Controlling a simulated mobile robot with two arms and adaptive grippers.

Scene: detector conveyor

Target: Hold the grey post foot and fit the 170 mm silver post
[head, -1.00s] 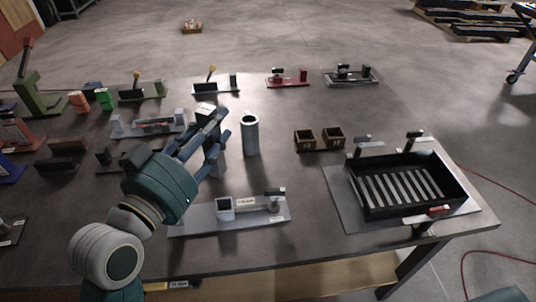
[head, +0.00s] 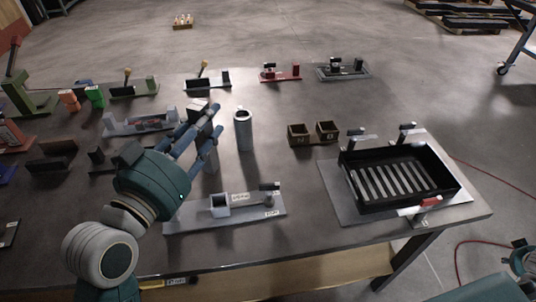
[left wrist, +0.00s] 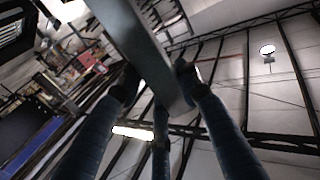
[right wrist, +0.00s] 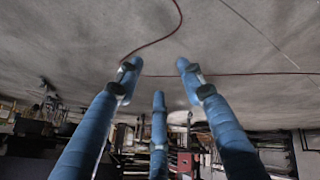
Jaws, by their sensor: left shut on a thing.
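My left gripper (head: 210,122) is shut on a long silver-grey bar, apparently the post. The bar (left wrist: 150,50) runs between the fingers in the left wrist view. In the head view the fingers partly cover it, above the table and behind the grey fixture plate (head: 180,217). A grey square socket (head: 220,204), likely the post foot, sits on that plate with its opening upward. A small clamp (head: 268,188) stands at the plate's right end. The bar is apart from the socket. My right gripper (right wrist: 157,78) is open and empty, away from the table.
An upright grey tube (head: 243,132) stands just right of the left gripper. Two small brown bins (head: 312,140) and a black slotted tray (head: 455,190) with clamps are farther right. Several other fixtures line the back and left.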

